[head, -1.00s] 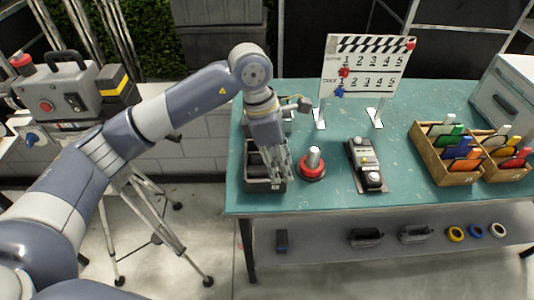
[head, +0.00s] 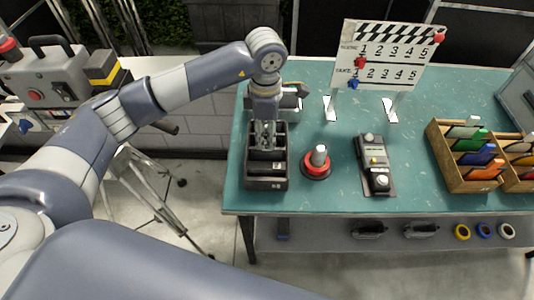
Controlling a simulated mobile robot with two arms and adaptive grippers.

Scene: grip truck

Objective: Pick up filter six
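A wooden box (head: 484,188) at the right of the teal table holds several upright coloured cards, which look like filters. White, green, blue and orange ones (head: 481,171) show; I cannot read any number, so I cannot tell which is filter six. My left gripper (head: 266,143) points down over a black divided tray (head: 266,184) at the table's left, far from the wooden box. Its fingers are small and partly merge with the tray, so I cannot tell whether they are open or hold anything. My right gripper is out of view.
A red round base with a pale knob (head: 317,163) stands right of the tray. A grey control device (head: 374,164) lies further right. A clapperboard (head: 388,58) stands at the back. Bare table lies between the device and the wooden box.

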